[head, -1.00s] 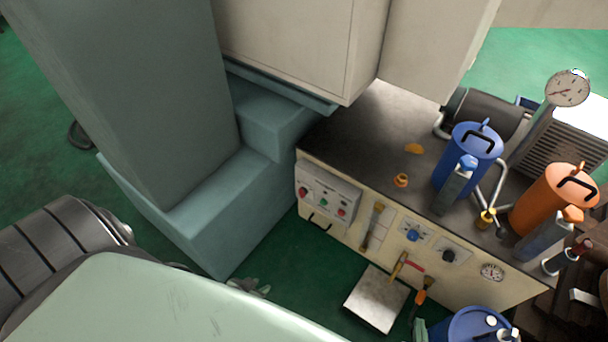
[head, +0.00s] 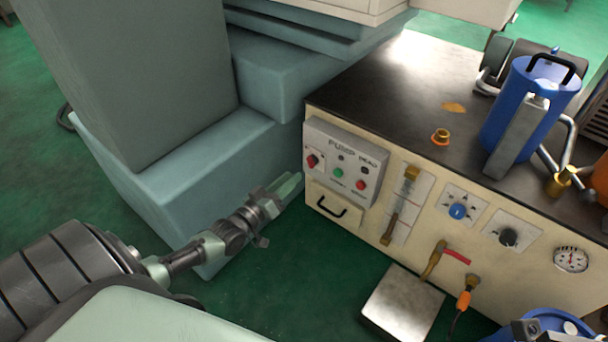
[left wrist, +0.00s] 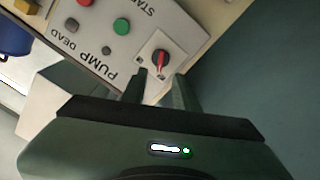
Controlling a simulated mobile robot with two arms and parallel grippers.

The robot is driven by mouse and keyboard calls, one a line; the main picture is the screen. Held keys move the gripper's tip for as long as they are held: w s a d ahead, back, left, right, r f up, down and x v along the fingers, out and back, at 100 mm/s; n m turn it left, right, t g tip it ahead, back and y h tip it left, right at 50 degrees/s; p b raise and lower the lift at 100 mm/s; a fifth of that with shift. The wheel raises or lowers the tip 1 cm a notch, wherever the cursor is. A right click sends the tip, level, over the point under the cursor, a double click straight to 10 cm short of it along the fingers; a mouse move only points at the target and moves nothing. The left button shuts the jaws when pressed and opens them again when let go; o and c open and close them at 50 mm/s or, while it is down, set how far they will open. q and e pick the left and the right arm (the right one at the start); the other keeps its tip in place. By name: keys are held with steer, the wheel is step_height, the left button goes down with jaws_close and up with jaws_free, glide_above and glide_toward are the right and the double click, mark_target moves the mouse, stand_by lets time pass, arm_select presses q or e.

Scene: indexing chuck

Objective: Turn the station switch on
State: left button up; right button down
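The grey control box (head: 345,160) marked PUMP is on the left of the cream cabinet's front. At its left end is a red-and-black rotary switch (head: 312,160) on a white plate. In the left wrist view the switch (left wrist: 160,60) shows just beyond the fingertips, its red pointer roughly along the picture's vertical. My left gripper (head: 292,186) is just left of and below the box in the head view. Its two fingers (left wrist: 160,92) are apart, with nothing between them, and the switch lies ahead of the gap. My right gripper is not in view.
A green button (head: 339,173) and a red button (head: 361,185) are beside the switch. A black drawer handle (head: 330,207) is below the box. A teal machine base (head: 170,190) stands close to the left. Blue (head: 457,211) and black (head: 507,237) knobs are farther right.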

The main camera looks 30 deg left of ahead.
mark_target(308, 163)
arm_select(q)
steer(key=w+b, duration=0.1)
steer(key=w, duration=0.3)
steer(key=w+b, duration=0.1)
steer(key=w, duration=0.2)
steer(key=shift+d+b, duration=0.25)
steer(key=shift+b, duration=0.05)
jaws_close()
